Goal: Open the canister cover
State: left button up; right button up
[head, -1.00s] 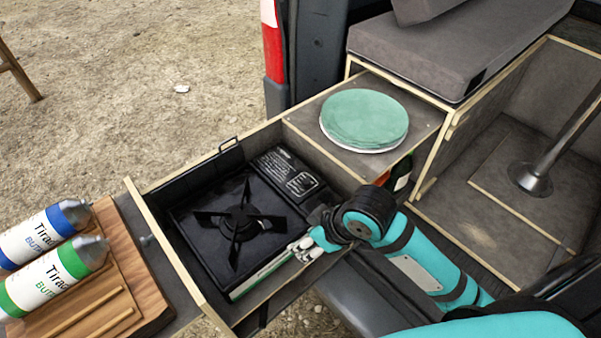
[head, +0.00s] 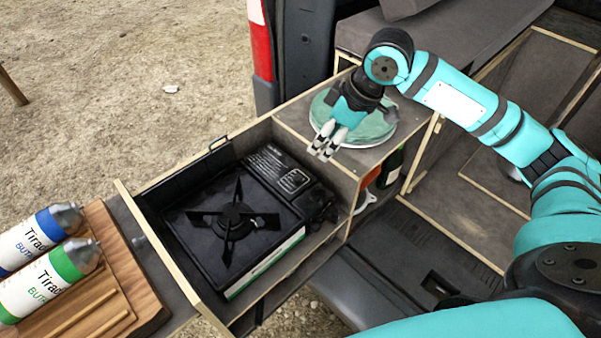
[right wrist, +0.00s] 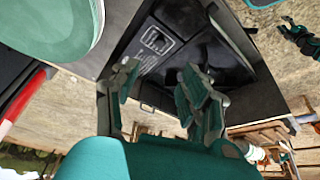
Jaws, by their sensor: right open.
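The canister cover (head: 283,178) is the dark panel with a white label on the back right side of the black camping stove (head: 233,222). It looks shut in the head view. Its label also shows past my fingers in the right wrist view, where the cover (right wrist: 157,40) is partly in sight. My right gripper (head: 325,148) is above the right-hand counter, by the green plate's front edge, up and to the right of the cover. Its fingers (right wrist: 163,88) are apart with nothing between them.
A green plate (head: 365,122) lies on the counter beside the stove drawer (head: 165,245). A bottle (head: 392,168) stands in the compartment below. Two butane canisters (head: 45,280) lie on a wooden board (head: 140,285) at the left. The space above the stove is clear.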

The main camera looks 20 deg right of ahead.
aim_at(298, 178)
jog(key=p+x, duration=0.1)
jog(key=x, duration=1.4)
jog(key=shift+f, duration=0.1)
jog(key=shift+c, duration=0.2)
jog(key=shift+w, duration=0.1)
grip_shut()
